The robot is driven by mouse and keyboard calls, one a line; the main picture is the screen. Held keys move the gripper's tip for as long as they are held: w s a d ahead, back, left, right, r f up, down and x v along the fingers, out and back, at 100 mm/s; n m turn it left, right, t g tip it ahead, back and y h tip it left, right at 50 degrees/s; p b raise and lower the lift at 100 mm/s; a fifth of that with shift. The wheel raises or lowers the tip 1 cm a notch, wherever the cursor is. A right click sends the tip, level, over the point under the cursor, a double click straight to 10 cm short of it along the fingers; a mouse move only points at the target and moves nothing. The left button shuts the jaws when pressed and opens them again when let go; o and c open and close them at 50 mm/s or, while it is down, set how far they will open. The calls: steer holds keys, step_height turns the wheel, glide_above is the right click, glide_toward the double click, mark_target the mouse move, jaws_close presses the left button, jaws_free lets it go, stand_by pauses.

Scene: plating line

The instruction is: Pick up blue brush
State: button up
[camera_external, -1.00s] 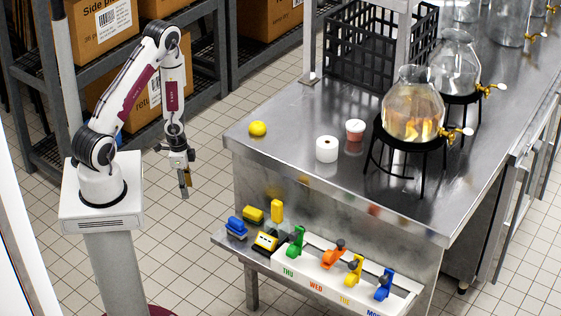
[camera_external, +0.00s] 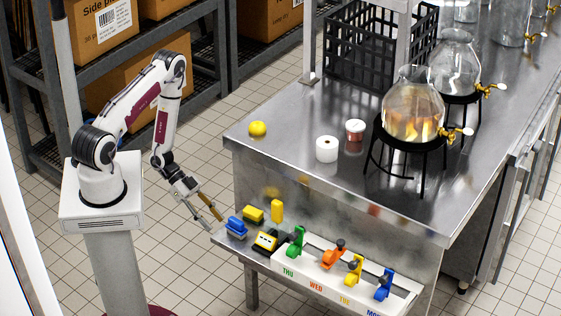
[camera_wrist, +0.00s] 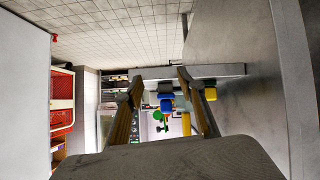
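The blue brush (camera_external: 237,226) lies at the left end of the low metal shelf in the external view, with a blue top and a paler underside. In the wrist view a blue shape (camera_wrist: 166,104), apparently the brush, shows between my fingers and beyond them. My gripper (camera_external: 212,219) is open and empty, just left of the brush and apart from it, angled down to the right. Its two fingers also show wide apart in the wrist view (camera_wrist: 160,78).
Close by the brush are a yellow brush (camera_external: 253,213), an upright yellow item (camera_external: 277,210) and a yellow-black box (camera_external: 266,241). A white rack (camera_external: 325,272) with coloured clips stands to the right. The steel table (camera_external: 300,110) rises behind the shelf.

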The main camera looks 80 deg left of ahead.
steer(key=m+t+h, duration=0.1)
steer(key=t+h, duration=0.1)
glide_toward(230, 216)
steer(key=x, duration=0.5)
steer(key=shift+w+a+r+t, duration=0.2)
steer(key=shift+r+t, duration=0.1)
steer(key=shift+t, duration=0.1)
steer(key=shift+d, duration=0.15)
steer(key=shift+x, duration=1.3)
steer(key=shift+w+f, duration=0.1)
steer(key=shift+f, duration=0.05)
steer(key=shift+w+d+f, duration=0.3)
steer(key=shift+d+f, duration=0.05)
steer(key=shift+d, duration=0.15)
steer(key=shift+w+d+f, duration=0.35)
steer(key=shift+d, duration=0.15)
steer(key=shift+x, duration=1.15)
